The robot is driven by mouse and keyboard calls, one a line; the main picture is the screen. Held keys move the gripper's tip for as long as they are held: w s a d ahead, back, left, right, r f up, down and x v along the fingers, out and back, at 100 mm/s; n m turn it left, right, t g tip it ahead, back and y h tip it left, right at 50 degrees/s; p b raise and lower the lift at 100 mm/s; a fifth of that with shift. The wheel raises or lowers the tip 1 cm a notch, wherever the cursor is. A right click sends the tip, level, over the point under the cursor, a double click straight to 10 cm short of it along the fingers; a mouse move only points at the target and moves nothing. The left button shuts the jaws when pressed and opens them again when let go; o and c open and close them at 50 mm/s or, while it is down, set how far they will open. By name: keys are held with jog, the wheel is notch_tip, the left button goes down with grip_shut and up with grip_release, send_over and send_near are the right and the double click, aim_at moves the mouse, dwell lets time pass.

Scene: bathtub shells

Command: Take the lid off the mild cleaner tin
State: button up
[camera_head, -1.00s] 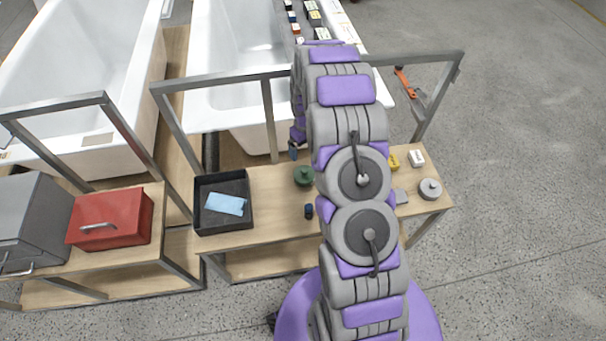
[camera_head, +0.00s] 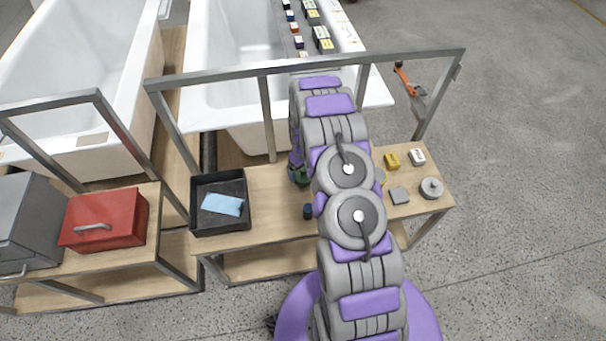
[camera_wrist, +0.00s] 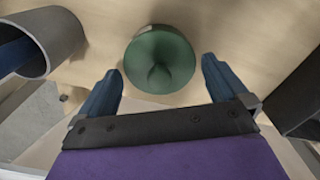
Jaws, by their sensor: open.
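A round green lidded tin (camera_wrist: 160,60) with a raised knob stands on the wooden bench, seen from above in the wrist view. In the head view the green tin (camera_head: 302,178) is mostly hidden behind my arm. No label is readable, so I cannot tell whether it is the mild cleaner tin. My gripper (camera_wrist: 160,86) is open and empty. Its two blue fingers point toward the tin, one on each side of its near edge, and do not appear to touch it. A grey round tin (camera_head: 431,188) with a knob stands at the bench's right end.
A black tray (camera_head: 194,208) holding a blue cloth (camera_head: 222,204) stands on the left. A dark blue item (camera_head: 308,211) is near the front. A metal rail (camera_head: 220,79) crosses behind.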

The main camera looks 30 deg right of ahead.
jog(key=shift+f, duration=0.25)
jog(key=c, duration=0.8)
